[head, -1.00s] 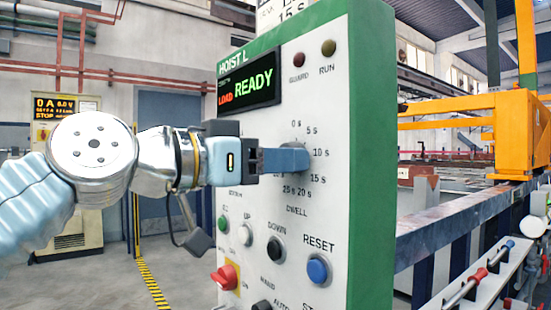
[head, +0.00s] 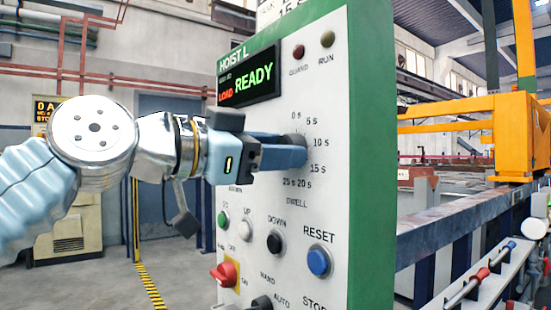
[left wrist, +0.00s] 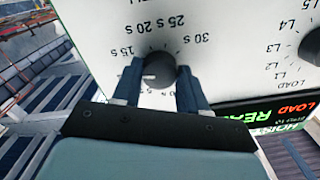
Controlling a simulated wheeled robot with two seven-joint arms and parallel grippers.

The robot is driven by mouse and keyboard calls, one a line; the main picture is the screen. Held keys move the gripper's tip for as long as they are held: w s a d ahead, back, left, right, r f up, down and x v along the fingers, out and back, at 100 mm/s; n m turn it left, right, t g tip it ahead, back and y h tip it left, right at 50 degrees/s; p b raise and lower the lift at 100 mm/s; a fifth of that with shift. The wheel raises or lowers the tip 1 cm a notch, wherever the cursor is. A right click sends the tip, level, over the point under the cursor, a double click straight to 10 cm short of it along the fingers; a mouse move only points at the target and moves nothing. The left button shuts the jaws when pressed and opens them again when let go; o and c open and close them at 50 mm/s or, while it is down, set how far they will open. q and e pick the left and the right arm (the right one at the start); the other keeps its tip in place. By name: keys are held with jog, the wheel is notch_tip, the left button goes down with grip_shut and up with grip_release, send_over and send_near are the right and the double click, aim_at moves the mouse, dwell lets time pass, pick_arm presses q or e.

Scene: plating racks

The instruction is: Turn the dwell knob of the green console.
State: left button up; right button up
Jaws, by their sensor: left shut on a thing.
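The green console (head: 372,180) stands in the middle of the head view, with a white front panel and a green frame. Its dwell knob (head: 298,141) is dark and round, inside a ring of second marks, above the word DWELL. My left gripper (head: 290,151) reaches it from the left, fingers pointing at the panel. In the left wrist view the two blue fingers (left wrist: 160,82) stand on either side of the black knob (left wrist: 158,68), closed on it. The knob's pointer is hard to make out. My right gripper is in neither view.
Below the knob are a black DOWN button (head: 274,243), a blue RESET button (head: 319,261) and a red switch (head: 226,272). The console's display (head: 249,83) reads LOAD READY. A rail (head: 450,215) with a yellow frame runs at the right.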

pick_arm(q)
jog(key=shift+m+b, duration=0.45)
jog(key=shift+m, duration=1.25)
jog(key=o, duration=1.1)
jog(key=shift+c, duration=0.2)
jog(key=shift+a, duration=0.15)
jog(key=b+v, duration=0.3)
jog(key=v, duration=1)
jog(key=shift+s+a, duration=0.2)
jog(key=shift+s, duration=0.05)
